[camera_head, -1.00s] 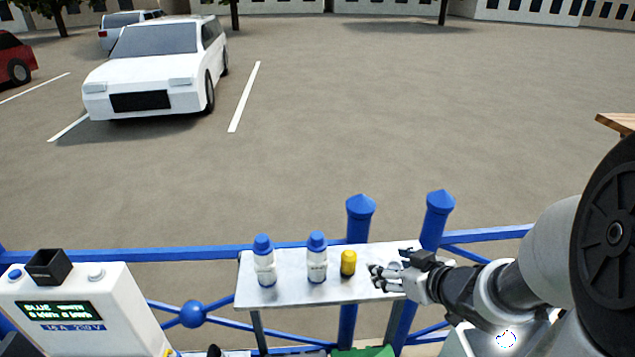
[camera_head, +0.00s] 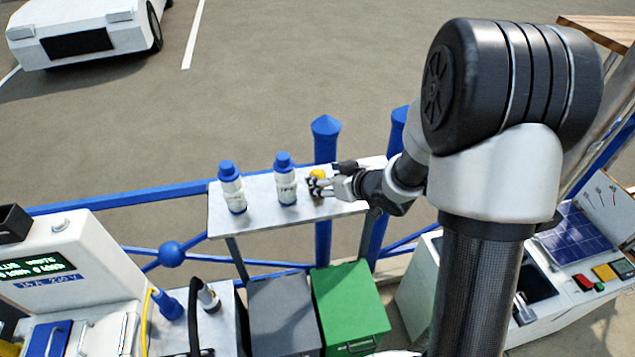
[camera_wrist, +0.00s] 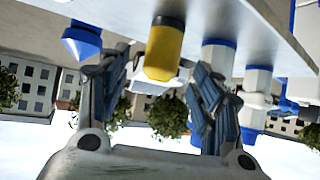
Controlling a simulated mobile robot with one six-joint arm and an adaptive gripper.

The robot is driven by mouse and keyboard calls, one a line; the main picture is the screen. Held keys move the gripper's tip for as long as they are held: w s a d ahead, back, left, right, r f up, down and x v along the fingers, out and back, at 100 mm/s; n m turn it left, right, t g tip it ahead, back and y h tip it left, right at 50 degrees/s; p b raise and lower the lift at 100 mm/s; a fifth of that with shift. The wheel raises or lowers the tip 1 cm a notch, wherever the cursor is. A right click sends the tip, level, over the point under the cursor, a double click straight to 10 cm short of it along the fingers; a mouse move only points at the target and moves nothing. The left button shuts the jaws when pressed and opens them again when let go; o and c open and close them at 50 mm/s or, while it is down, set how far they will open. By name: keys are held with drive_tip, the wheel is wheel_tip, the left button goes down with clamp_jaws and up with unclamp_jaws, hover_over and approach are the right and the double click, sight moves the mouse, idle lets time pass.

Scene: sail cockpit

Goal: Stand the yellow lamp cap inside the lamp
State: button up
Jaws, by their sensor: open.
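The yellow lamp cap (camera_head: 318,174) stands on the metal shelf (camera_head: 257,217), to the right of two bottles. It is partly hidden by my gripper (camera_head: 318,186) in the head view. In the wrist view, which shows the scene upside down, the cap (camera_wrist: 164,52) has a dark base at the shelf. My gripper (camera_wrist: 160,72) is open there, with one finger on each side of the cap. I cannot tell whether either finger touches it. I cannot make out the lamp in either view.
Two white bottles with blue caps (camera_head: 231,187) (camera_head: 286,180) stand close left of the cap. Blue posts (camera_head: 325,145) rise behind the shelf. A grey bin (camera_head: 283,312) and a green bin (camera_head: 345,300) stand below. A counter with a solar panel (camera_head: 575,236) is at right.

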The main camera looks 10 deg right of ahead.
sight(321, 176)
drive_tip(key=x, duration=0.4)
drive_tip(key=shift+w+a+f, duration=0.15)
drive_tip(key=shift+w+a, duration=0.05)
drive_tip(key=shift+w, duration=0.1)
drive_tip(key=shift+s, duration=0.1)
drive_tip(key=c, duration=1.3)
drive_tip(key=shift+o, duration=0.2)
